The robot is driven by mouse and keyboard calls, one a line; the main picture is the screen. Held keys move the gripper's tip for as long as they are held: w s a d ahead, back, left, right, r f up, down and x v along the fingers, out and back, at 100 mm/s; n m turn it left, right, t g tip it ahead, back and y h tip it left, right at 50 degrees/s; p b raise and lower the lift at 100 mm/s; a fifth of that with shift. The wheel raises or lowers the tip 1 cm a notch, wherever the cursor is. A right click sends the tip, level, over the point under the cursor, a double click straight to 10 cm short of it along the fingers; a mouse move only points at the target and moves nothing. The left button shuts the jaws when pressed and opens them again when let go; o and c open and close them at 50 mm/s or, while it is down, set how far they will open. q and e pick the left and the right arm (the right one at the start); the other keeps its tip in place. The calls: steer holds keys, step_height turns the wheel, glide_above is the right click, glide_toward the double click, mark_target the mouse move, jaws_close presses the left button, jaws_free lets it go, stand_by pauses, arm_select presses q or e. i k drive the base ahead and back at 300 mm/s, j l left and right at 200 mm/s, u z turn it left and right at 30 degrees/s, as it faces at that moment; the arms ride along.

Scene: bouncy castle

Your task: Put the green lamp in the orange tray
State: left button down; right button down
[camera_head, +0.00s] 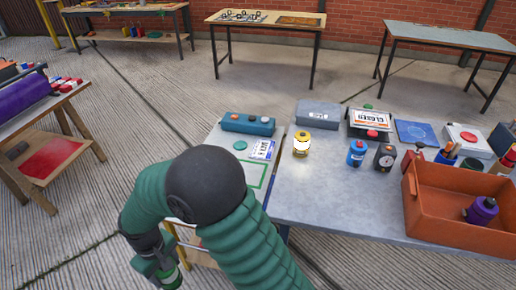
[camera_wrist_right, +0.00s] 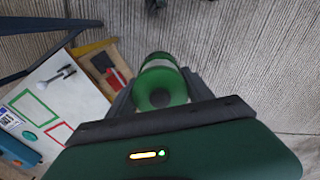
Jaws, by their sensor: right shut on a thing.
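The green lamp (camera_wrist_right: 163,85), with a green ring-shaped end and a pale band, is between the fingers of my right gripper (camera_wrist_right: 160,90) in the right wrist view. In the head view my right gripper (camera_head: 165,268) hangs low at the bottom left, beside the small white table and over the floor. Part of the green lamp shows there too, mostly hidden by the gripper. The orange tray (camera_head: 425,218) stands on the grey table at the right, with a purple lamp (camera_head: 481,211) in it. My left gripper is not in view.
A lit yellow lamp (camera_head: 302,143), a blue lamp (camera_head: 356,153) and a black gauge (camera_head: 384,158) stand on the grey table (camera_head: 330,200) behind and left of the tray. Its front left part is bare. A teal box (camera_head: 248,124) lies on the white table.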

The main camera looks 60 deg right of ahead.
mark_target(431, 212)
steer(key=k+l, duration=0.15)
steer(key=k, duration=0.65)
steer(key=z, duration=0.4)
steer(key=k+l+z, duration=0.15)
steer(key=z, duration=0.25)
steer(key=l+z, duration=0.1)
steer(key=z, duration=0.3)
steer(key=l+z, duration=0.1)
steer(key=z, duration=0.3)
steer(key=k, duration=0.05)
